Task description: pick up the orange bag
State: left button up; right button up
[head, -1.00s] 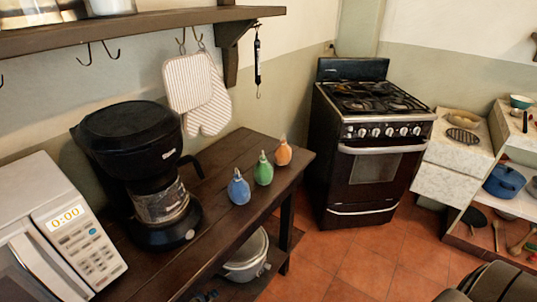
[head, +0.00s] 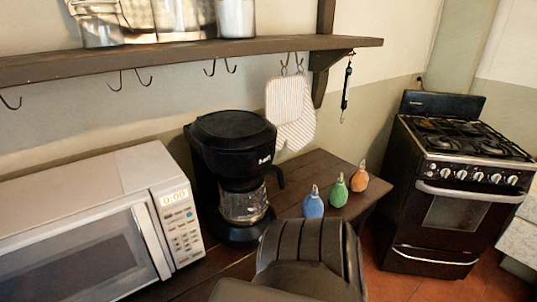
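The orange bag (head: 358,178) is small, with a tied, pointed top. It stands at the far right end of the dark wooden table (head: 322,170), at the back of a short row. A green bag (head: 338,192) and a blue bag (head: 313,203) stand in front of it to the left. A dark ribbed part of my own arm fills the lower middle of the head view, close to the blue bag in the picture. No gripper fingers show, so I cannot see either gripper.
A black coffee maker (head: 232,170) and a white microwave (head: 100,225) stand left of the bags. A wall shelf (head: 190,55) with hooks and hanging oven mitts (head: 292,110) is above. A black stove (head: 455,190) stands to the right, past a floor gap.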

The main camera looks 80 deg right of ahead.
aim_at(358, 180)
jog(key=u, duration=0.85)
jog(key=k, duration=3)
jog(key=z, duration=0.1)
